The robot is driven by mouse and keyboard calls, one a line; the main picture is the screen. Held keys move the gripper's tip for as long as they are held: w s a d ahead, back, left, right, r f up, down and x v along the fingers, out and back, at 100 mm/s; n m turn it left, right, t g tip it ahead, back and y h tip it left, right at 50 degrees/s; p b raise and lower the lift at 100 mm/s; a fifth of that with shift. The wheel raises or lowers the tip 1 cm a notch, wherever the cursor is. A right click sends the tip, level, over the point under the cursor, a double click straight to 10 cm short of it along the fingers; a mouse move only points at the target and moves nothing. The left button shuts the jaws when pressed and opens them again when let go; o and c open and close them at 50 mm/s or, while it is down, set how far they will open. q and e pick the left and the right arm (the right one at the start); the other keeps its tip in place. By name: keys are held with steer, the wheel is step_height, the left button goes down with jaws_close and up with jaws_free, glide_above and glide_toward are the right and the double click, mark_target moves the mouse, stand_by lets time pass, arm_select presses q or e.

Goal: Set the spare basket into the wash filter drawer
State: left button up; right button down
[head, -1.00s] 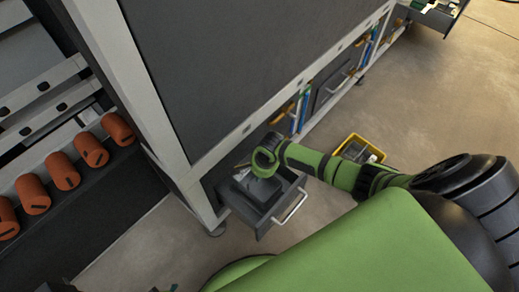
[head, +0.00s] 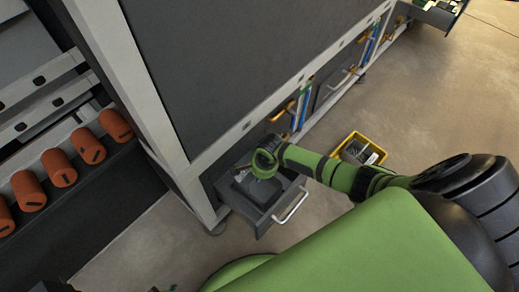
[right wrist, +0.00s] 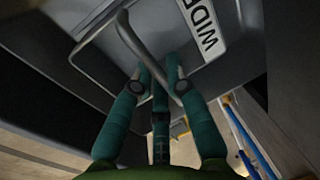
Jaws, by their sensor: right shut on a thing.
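The wash filter drawer (head: 245,216) is pulled out at the foot of the machine, with a light bar handle on its front. The dark grey spare basket (head: 264,191) is within the drawer's outline, below my right wrist. I cannot tell whether it rests on the drawer floor. My right gripper (right wrist: 161,82) has its teal fingers shut on the basket's thin curved handle (right wrist: 130,38). A white label (right wrist: 205,28) with large letters shows beside the handle. In the head view my wrist hides the right fingers. A teal sliver at the bottom edge may be my left gripper.
A yellow bin (head: 359,150) with grey contents stands on the floor right of the drawer, just behind my right arm. The machine's white post (head: 160,110) rises close to the drawer's left. Orange cylinders (head: 59,167) line a rack at left. Floor before the drawer is clear.

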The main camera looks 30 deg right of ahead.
steer(key=shift+f+b, duration=0.45)
steer(key=shift+f, duration=0.35)
steer(key=c, duration=1.2)
jaws_free()
steer(key=shift+o, duration=0.2)
step_height(320, 180, up, 8)
steer(key=s, duration=0.1)
steer(key=shift+s+d, duration=0.25)
